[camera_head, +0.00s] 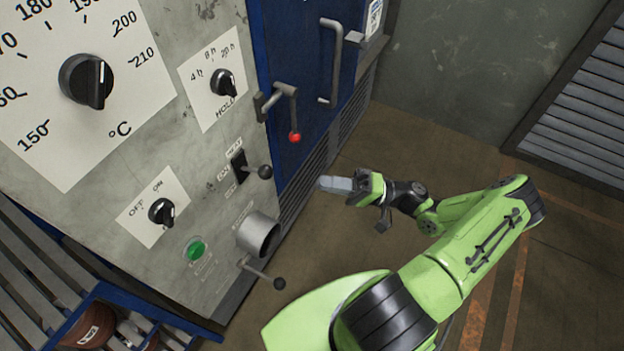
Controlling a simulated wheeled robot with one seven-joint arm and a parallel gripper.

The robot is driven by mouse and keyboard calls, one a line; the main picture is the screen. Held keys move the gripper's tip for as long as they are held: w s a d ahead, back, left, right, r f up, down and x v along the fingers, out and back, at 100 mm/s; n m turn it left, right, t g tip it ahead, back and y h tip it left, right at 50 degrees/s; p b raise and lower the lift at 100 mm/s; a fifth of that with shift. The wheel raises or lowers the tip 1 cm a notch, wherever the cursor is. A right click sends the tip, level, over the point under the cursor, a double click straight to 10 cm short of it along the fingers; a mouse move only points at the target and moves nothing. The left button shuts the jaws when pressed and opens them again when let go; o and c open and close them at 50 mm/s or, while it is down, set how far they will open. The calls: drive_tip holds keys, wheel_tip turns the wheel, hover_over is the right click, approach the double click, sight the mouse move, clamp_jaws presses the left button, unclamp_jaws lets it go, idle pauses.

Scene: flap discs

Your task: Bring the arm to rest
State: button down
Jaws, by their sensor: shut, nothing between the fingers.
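My gripper (337,184) is at the end of my green arm, in the middle of the head view. Its fingers are shut and empty, pointing left toward the grey control panel (140,120). It looks apart from the panel and its levers, over the brown floor in the picture. My arm is bent, with its elbow out to the right. No object is held.
The panel carries a temperature dial (86,81), a hold knob (223,83), an on-off knob (161,211), a green button (195,249) and black-balled levers. A red-tipped handle (294,136) sticks out from the blue door (300,60). Open floor (420,140) lies to the right.

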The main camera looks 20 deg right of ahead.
drive_tip(key=v, duration=0.4)
drive_tip(key=shift+d, duration=0.1)
